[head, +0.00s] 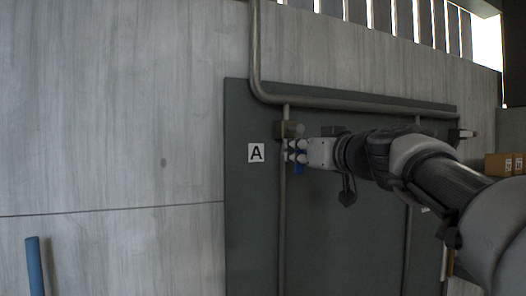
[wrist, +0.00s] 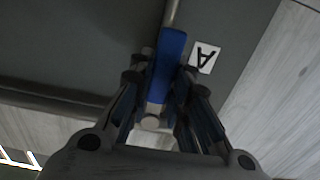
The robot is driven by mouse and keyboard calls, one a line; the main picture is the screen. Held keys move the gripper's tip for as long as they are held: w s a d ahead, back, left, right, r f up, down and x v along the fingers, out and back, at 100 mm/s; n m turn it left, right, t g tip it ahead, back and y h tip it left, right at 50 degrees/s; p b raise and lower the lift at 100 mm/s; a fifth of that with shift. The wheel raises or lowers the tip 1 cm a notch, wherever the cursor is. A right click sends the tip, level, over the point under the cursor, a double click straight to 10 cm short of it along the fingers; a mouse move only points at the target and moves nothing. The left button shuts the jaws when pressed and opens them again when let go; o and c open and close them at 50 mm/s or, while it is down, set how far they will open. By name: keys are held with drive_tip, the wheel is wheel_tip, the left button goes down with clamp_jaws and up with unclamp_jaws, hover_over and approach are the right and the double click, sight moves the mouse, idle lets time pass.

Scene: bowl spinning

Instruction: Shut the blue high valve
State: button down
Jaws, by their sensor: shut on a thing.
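The blue valve handle (wrist: 167,62) stands between the two fingers of my gripper (wrist: 158,88) in the wrist view. The fingers are shut on it from both sides. In the head view my gripper (head: 296,151) is at the upper part of the left pipe on the dark panel, just right of the "A" label (head: 256,153). Only a small blue part of the handle (head: 300,168) shows there, below the fingers. The valve body is mostly hidden by my gripper, so I cannot tell the handle's exact angle to the pipe.
The dark panel (head: 250,220) carries grey pipes (head: 360,104) along its top and down its sides. Another valve fitting (head: 466,134) is at the panel's upper right. Cardboard boxes (head: 500,165) are at the far right. A blue post (head: 35,266) stands at the lower left.

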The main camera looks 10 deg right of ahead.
drive_tip(key=shift+b, duration=0.35)
drive_tip(key=n+b, duration=0.1)
drive_tip(key=b, duration=0.1)
drive_tip(key=shift+w+d+f+n+b, duration=0.1)
drive_tip(key=shift+d+f+n+b, duration=0.05)
drive_tip(key=shift+d+n+b, duration=0.2)
drive_tip(key=w+d+r+n+b, duration=0.1)
drive_tip(key=d+r+n+b, duration=0.3)
drive_tip(key=n, duration=1.2)
drive_tip(key=shift+r, duration=0.6)
drive_tip(key=shift+w+n, duration=0.1)
drive_tip(key=shift+n, duration=0.15)
drive_tip(key=c, duration=1.5)
unclamp_jaws()
drive_tip(key=shift+a, duration=0.1)
drive_tip(key=shift+c, duration=0.2)
drive_tip(key=shift+o, duration=0.3)
